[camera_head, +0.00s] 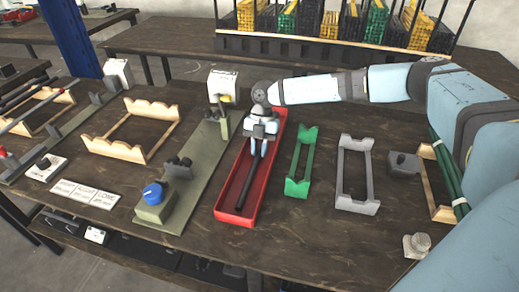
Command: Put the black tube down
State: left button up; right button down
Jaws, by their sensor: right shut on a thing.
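The black tube (246,186) is long and thin and lines up lengthwise with the red tray (223,214). It lies within the outline of the tray; whether it touches the tray's floor I cannot tell. My right gripper (256,152) points down over the tray and is shut on the tube's far part. The fingers and wrist hide the tube's far end. My left gripper is out of view.
Left of the tray is an olive press fixture (199,170) with a blue knob. Right of it stand a green rack (304,160) and a grey rack (354,175). Dark green tubes (449,178) lie near my right arm. Bare tabletop (310,235) shows in front.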

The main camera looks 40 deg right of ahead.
jog(key=c, duration=1.2)
grip_release()
jog(key=shift+o, duration=0.8)
pick_arm(q)
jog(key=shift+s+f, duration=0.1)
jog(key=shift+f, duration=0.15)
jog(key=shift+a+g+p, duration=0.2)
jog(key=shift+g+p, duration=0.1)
jog(key=shift+p, duration=0.6)
pick_arm(e)
jog(key=v, duration=1.2)
jog(key=shift+a+r, duration=0.1)
